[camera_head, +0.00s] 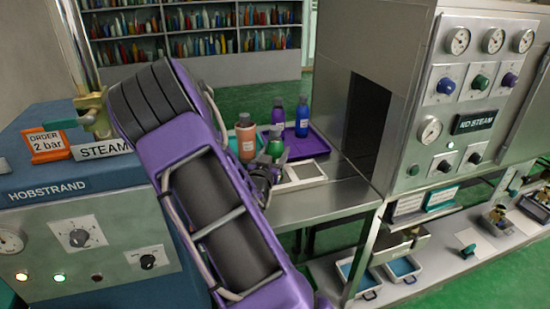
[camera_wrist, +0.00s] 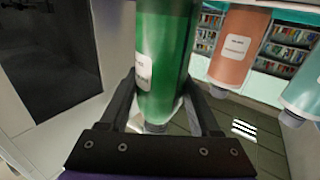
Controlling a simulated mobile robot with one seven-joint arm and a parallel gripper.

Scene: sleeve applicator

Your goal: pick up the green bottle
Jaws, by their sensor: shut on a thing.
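The green bottle (camera_wrist: 165,50) with a pale label stands between the two dark fingers of my gripper (camera_wrist: 163,105) in the wrist view. The fingers are shut on it, one on each side. In the head view, the green bottle (camera_head: 276,146) shows just beyond my gripper (camera_head: 266,172), partly hidden by it. I cannot tell whether its base is clear of the surface below.
An orange bottle (camera_head: 246,140) stands close to the left of the green one. A white-rimmed tray (camera_head: 312,183) lies in front. The steel machine (camera_head: 395,65) rises at right.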

